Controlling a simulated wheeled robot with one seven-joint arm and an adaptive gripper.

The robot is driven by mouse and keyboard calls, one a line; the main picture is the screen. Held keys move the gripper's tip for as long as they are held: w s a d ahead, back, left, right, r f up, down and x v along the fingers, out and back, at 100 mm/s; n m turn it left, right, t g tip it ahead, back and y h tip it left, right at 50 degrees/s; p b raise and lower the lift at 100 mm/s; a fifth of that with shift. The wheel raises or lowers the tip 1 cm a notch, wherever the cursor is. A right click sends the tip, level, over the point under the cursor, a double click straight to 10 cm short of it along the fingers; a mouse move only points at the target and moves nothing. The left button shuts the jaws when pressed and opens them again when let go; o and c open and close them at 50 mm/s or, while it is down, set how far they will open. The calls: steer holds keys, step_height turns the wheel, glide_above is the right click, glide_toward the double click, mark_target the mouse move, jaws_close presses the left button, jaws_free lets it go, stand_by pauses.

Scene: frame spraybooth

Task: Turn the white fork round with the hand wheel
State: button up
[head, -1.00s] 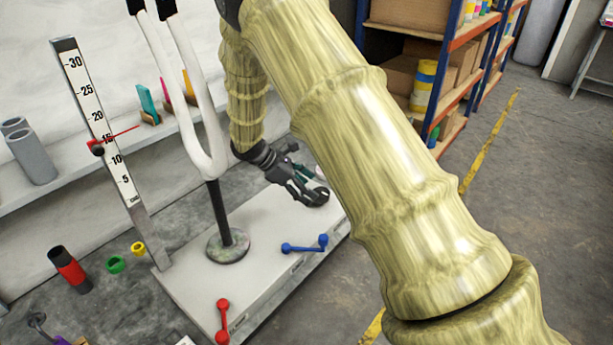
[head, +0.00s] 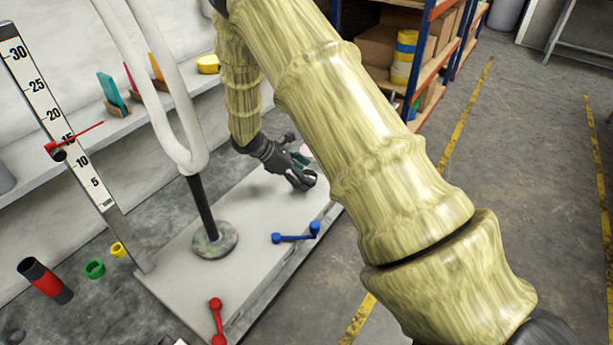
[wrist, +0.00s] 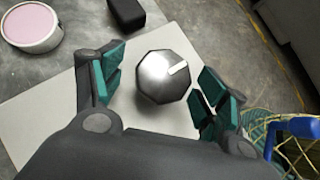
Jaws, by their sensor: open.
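The white fork (head: 183,110) stands upright on a black post set in a round, paint-stained foot on the grey base plate (head: 170,279). The hand wheel (wrist: 166,77), a grey octagonal knob with a white mark, shows in the wrist view. It lies between the two fingers of my gripper (wrist: 158,82), which is open around it with a gap on each side. I cannot tell how far the fingers are above it. In the head view my gripper (head: 302,174) is at the far right end of the plate, and the wheel is hidden there.
A blue handle (head: 296,234) and a red handle (head: 216,320) sit along the plate's front edge. A scale post (head: 62,125) with a red pointer stands at left. In the wrist view, a pink-filled tub (wrist: 31,27) and a black block (wrist: 125,14) are beyond the wheel.

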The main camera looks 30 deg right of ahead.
steer(key=shift+s+d+f, duration=0.1)
steer(key=shift+s+d, duration=0.3)
steer(key=shift+s, duration=0.15)
steer(key=shift+w+d+f, duration=0.15)
steer(key=shift+f, duration=0.2)
steer(key=shift+r, duration=0.1)
steer(key=shift+c, duration=1.2)
steer(key=c, duration=0.7)
steer(key=shift+c, duration=0.2)
